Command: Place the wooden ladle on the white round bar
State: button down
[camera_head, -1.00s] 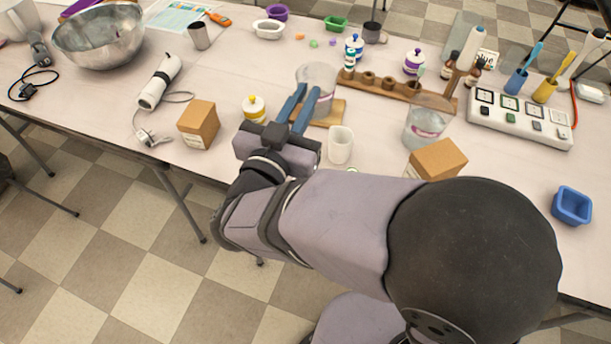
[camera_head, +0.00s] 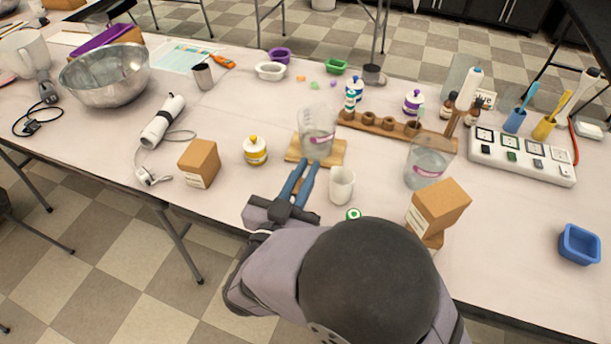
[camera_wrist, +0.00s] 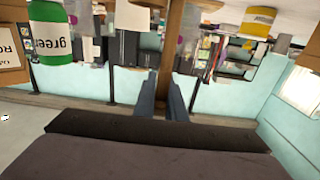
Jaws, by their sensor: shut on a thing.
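My gripper (camera_head: 307,166) points at the front edge of a wooden board (camera_head: 336,157) with a clear beaker on it. In the wrist view my gripper (camera_wrist: 167,75) has its fingers close together around a narrow brown wooden piece (camera_wrist: 174,38). This looks like the wooden ladle's handle; its other end is out of view. The head view does not clearly show the held piece. I cannot pick out the white round bar for certain in either view.
A cardboard box (camera_head: 437,207) and another beaker (camera_head: 427,163) stand to the right. The table's front right is clearer.

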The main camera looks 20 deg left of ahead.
jog(key=shift+f, duration=0.55)
jog(key=shift+f, duration=0.2)
jog(key=c, duration=1.8)
grip_release()
jog(key=s, duration=1.2)
jog(key=shift+r, duration=0.2)
